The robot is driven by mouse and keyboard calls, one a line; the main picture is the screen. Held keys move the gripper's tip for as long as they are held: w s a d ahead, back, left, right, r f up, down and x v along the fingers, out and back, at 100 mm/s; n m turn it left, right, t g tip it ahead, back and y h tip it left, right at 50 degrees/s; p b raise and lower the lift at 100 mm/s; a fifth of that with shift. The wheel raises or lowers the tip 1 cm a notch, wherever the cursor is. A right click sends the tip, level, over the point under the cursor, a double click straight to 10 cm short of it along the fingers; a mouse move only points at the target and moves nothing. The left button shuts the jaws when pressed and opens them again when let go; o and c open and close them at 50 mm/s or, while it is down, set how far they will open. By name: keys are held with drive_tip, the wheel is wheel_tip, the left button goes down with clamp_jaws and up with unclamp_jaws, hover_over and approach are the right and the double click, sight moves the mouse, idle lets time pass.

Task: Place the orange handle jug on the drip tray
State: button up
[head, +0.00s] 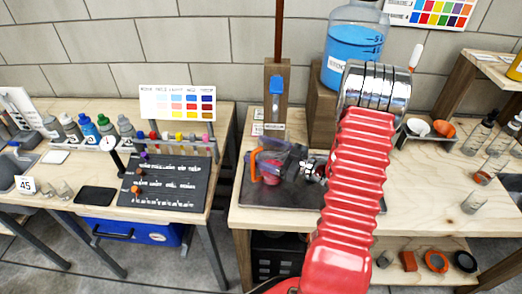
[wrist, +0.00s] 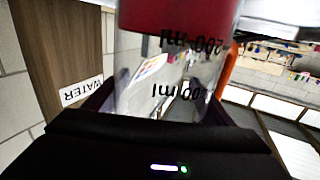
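The jug with the orange handle (head: 254,162) is at the far left end of my arm in the head view, partly hidden by my gripper. In the wrist view the clear jug (wrist: 150,75) fills the middle, with ml marks and red contents; its orange handle shows at the right (wrist: 229,68). My gripper (head: 282,160) has its purple fingers against both sides of the jug and looks shut on it. A dark flat slab, apparently the drip tray (head: 256,197), lies on the bench under the jug and gripper. I cannot tell whether the jug touches it.
A wooden post (head: 277,118) with a blue tap (head: 277,86) stands behind the slab. A bottle of blue liquid (head: 352,52) stands on a wooden block to its right. Glass vessels (head: 474,202) stand at the bench's right. A gap separates the left bench (head: 190,205).

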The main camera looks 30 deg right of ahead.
drive_tip(key=shift+o, duration=1.4)
drive_tip(key=shift+s+r, duration=0.1)
drive_tip(key=v, duration=1.1)
drive_tip(key=shift+s+d, duration=0.25)
drive_tip(key=shift+s, duration=0.1)
